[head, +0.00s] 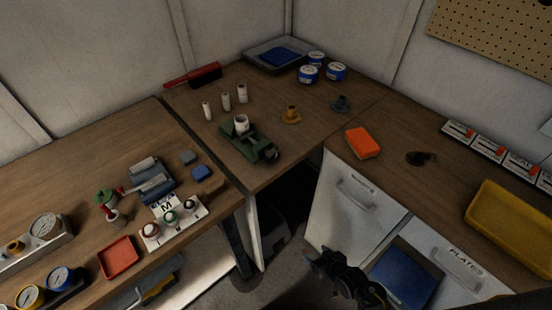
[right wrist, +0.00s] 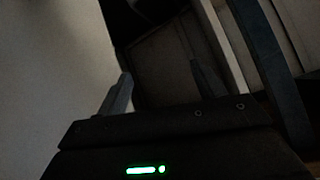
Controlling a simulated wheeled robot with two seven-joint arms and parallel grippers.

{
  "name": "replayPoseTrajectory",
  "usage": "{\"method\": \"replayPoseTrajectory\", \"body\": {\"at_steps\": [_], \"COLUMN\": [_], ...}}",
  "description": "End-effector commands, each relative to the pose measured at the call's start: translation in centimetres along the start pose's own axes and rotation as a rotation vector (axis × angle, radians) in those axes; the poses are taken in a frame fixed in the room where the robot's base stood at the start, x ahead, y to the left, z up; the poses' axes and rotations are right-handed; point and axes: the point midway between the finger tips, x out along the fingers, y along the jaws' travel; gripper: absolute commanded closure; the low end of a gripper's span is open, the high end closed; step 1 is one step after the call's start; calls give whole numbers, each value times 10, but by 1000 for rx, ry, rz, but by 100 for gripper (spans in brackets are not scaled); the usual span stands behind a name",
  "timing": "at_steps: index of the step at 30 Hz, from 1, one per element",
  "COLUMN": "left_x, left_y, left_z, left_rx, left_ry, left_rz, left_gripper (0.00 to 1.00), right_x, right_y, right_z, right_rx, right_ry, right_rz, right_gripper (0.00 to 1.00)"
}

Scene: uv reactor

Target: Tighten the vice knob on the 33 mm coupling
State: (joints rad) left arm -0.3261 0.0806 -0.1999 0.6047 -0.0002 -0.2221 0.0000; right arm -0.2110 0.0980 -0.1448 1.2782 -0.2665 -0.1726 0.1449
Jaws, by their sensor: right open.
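The green vice (head: 246,142) stands on the corner bench. A white, hollow cylindrical coupling (head: 241,122) stands upright in it; I cannot read its size. The dark knob (head: 271,154) is at the vice's front right end, small and hard to make out. My right gripper (head: 318,262) is low in the head view, in front of the cabinets, well away from the vice and below bench level. In the right wrist view its two fingers (right wrist: 163,82) are apart with nothing between them. My left gripper is in neither view.
Several white cylinders (head: 226,102) stand behind the vice. An orange block (head: 363,143) and a yellow tray (head: 512,220) lie on the right bench. A red tray (head: 118,258) and gauges (head: 60,278) are on the left bench. The open white cabinet door (head: 350,195) is near my right gripper.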

Motion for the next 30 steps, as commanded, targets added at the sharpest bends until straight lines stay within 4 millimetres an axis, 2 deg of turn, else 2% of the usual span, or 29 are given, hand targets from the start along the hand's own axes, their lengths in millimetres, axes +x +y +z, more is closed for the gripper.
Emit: {"method": "replayPoseTrajectory", "body": {"at_steps": [1,2,3,6,9,13,18,23,30], "left_x": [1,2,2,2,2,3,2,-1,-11], "left_y": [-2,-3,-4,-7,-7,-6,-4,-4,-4], "left_z": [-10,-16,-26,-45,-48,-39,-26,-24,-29], "left_rx": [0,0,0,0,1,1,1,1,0], "left_ry": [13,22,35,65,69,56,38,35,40], "left_rz": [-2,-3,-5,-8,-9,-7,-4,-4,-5], "left_gripper": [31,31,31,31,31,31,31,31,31], "right_x": [-3,-8,-17,-47,-79,-105,-114,-106,-74], "right_y": [-9,-16,-25,-49,-69,-84,-90,-92,-107], "right_z": [-60,-92,-133,-215,-269,-303,-313,-320,-345], "right_rx": [-20,-32,-50,-99,-145,-184,-195,-193,-192], "right_ry": [114,177,256,425,544,626,651,650,650], "right_rz": [-39,-64,-97,-172,-229,-270,-283,-282,-283], "right_gripper": [31,31,31,31,31,31,31,31,31]}}
